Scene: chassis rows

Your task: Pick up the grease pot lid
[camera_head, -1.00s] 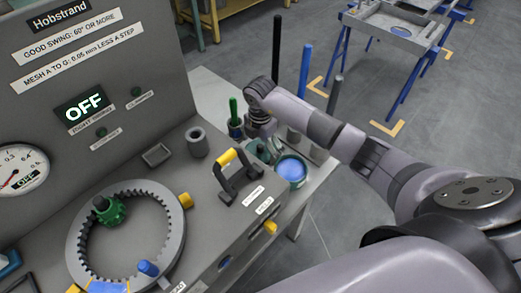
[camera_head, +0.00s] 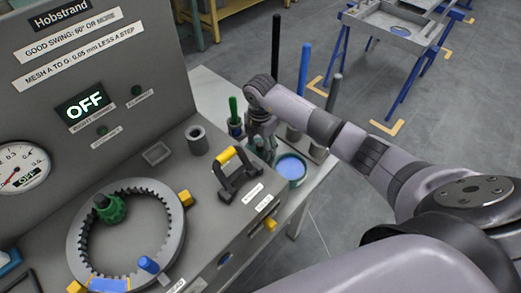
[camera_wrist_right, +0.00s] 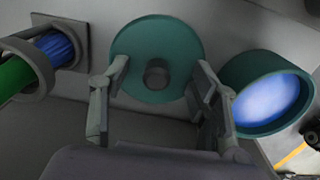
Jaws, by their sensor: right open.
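The grease pot lid (camera_wrist_right: 135,62) is a teal disc with a dark round knob (camera_wrist_right: 157,74) in its middle. In the right wrist view it lies on the pale table, between the fingers of my right gripper (camera_wrist_right: 156,88). The gripper is open, with one finger on each side of the knob; contact cannot be told. In the head view the right gripper (camera_head: 262,148) points down behind the handled block and mostly hides the lid. The grease pot (camera_head: 291,169) is a teal open pot with blue inside, right beside the lid; it also shows in the right wrist view (camera_wrist_right: 268,98). My left gripper is not in view.
A holder with green and blue rods (camera_wrist_right: 45,62) stands left of the lid in the right wrist view. A block with a yellow-topped black handle (camera_head: 238,172) is in front of the gripper. Tall dark, blue and grey rods stand behind. A ring gear (camera_head: 172,245) lies at left.

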